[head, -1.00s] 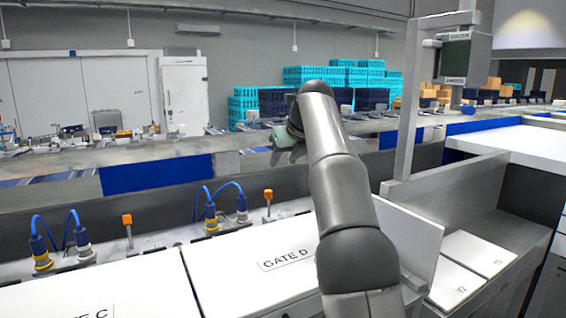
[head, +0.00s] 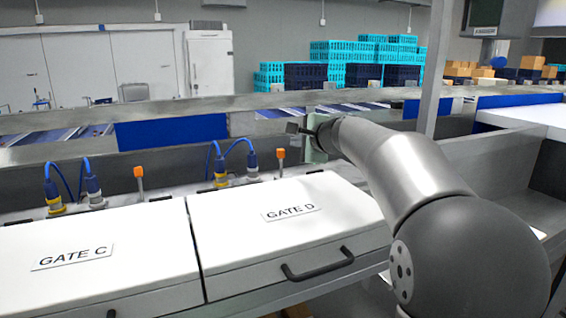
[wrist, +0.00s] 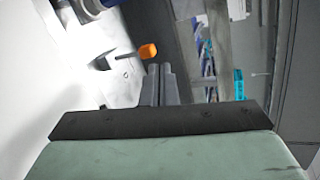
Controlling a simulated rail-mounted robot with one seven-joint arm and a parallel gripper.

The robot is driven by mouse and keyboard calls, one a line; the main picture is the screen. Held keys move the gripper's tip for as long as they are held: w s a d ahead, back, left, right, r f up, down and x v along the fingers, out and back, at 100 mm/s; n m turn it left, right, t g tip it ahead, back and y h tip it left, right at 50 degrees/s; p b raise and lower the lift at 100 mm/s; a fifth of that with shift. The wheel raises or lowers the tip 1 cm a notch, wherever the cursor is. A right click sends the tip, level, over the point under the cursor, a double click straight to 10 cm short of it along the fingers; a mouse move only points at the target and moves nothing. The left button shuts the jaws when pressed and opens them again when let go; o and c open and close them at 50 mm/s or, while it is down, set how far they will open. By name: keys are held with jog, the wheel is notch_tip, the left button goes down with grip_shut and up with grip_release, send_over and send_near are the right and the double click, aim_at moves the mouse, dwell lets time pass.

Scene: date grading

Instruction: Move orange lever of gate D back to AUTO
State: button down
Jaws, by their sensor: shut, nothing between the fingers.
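The gate D lever is a thin stem with an orange knob (head: 280,153), standing behind the white lid marked GATE D (head: 290,235). In the wrist view an orange knob on a thin stem (wrist: 148,51) shows just beyond and slightly left of the fingertips. My gripper (wrist: 160,70) is shut and empty, its two grey fingers side by side. In the head view my gripper (head: 294,128) is just above and right of the gate D knob and seems apart from it. I cannot read any AUTO marking.
A second orange-knobbed lever (head: 139,171) stands behind the GATE C lid (head: 90,255). Blue cables with plugs (head: 220,165) rise left of the gate D lever. A grey rail (head: 60,122) runs behind the levers. A black handle (head: 318,264) sits on gate D's front.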

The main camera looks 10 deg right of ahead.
aim_at(283, 154)
jog(key=f, duration=0.1)
jog(key=s+f+n, duration=0.1)
jog(key=f+h, duration=0.1)
jog(key=shift+s+d+n, duration=0.2)
jog(key=shift+d+n, duration=0.2)
jog(key=p+x, duration=0.2)
jog(key=x, duration=0.8)
jog(key=shift+r, duration=0.2)
